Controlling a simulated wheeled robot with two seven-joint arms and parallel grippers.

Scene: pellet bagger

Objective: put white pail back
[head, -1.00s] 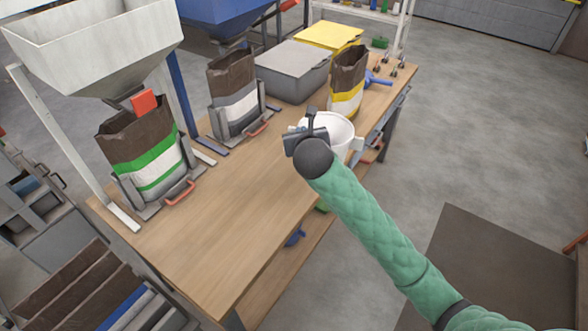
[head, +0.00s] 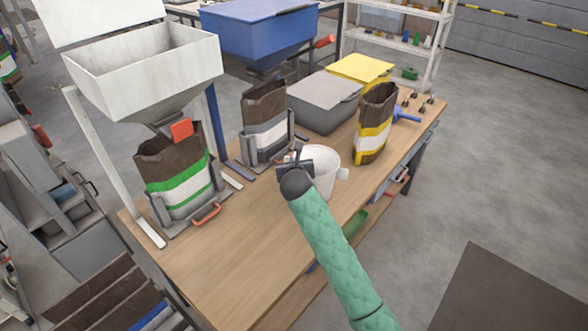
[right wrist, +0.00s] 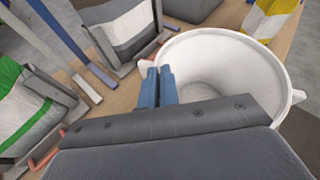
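The white pail (head: 325,166) is upright at the middle of the wooden bench, left of the yellow-striped bag. Its inside looks empty in the right wrist view (right wrist: 225,62). My right gripper (head: 297,160) is at the pail's left rim. In the right wrist view its two blue fingers (right wrist: 159,86) are close together, shut on the rim. The gripper body hides the pail's near lower part. I cannot tell whether the pail's bottom touches the bench. My left gripper is not in view.
The bench (head: 225,265) is clear at the front. A green-striped bag (head: 177,185), a grey-striped bag (head: 265,125) and a yellow-striped bag (head: 375,125) stand on it. A grey bin (head: 318,100) and a yellow-lidded bin (head: 359,68) are behind. A white hopper (head: 145,70) overhangs the left.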

